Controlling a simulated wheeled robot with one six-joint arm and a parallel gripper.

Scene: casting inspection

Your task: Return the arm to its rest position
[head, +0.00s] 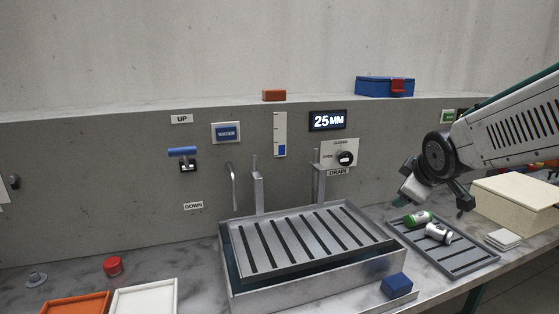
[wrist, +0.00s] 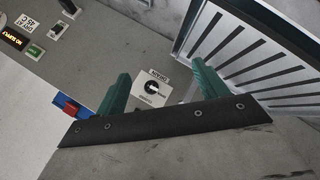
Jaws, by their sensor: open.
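My arm (head: 505,135) reaches in from the right edge of the head view. My gripper (head: 434,200) hangs over the right side of the bench, above a grey slatted tray (head: 468,262). In the wrist view my gripper (wrist: 162,78) shows two green fingers spread apart with nothing between them. Behind the fingers, the drain knob plate (wrist: 150,88) on the wall is seen at a slant.
A metal basin with a raised slatted rack (head: 305,242) stands mid-bench. A blue block (head: 397,285) sits at its front right. A beige box (head: 520,205) and white plates (head: 503,239) lie on the right. Orange (head: 75,305) and white trays (head: 145,297) are at front left. A blue box (head: 372,86) rests on the ledge.

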